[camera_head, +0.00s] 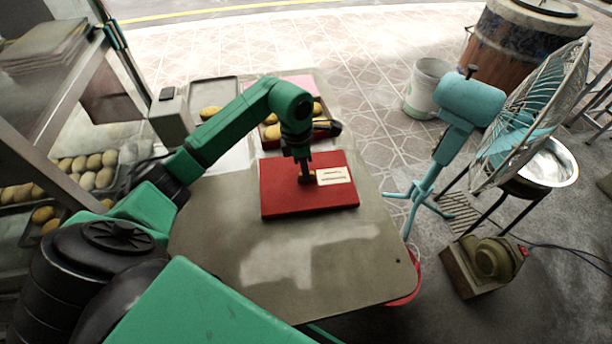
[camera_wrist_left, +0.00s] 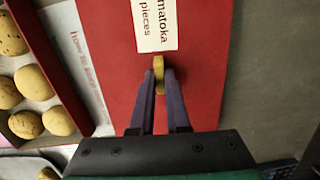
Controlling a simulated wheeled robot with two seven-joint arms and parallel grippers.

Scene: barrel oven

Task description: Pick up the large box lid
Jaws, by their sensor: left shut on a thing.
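The large box lid (camera_head: 280,203) is a flat red panel with a white printed label (camera_head: 334,176) and a small tan knob. It is over the grey-brown table, and I cannot tell whether it touches the tabletop. In the left wrist view the red lid (camera_wrist_left: 108,50) fills the middle, with the tan knob (camera_wrist_left: 159,75) between my fingertips. My left gripper (camera_head: 305,175) comes down from above and is shut on the knob; its dark fingers also show in the left wrist view (camera_wrist_left: 159,90). My right gripper is not in view.
Behind the lid, an open red box (camera_head: 268,143) holds several yellow-brown buns, and a tray (camera_head: 225,88) with a bun stands further left. A glass cabinet with buns is at left. A teal fan (camera_head: 470,100) stands right of the table. The table front (camera_head: 300,270) is clear.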

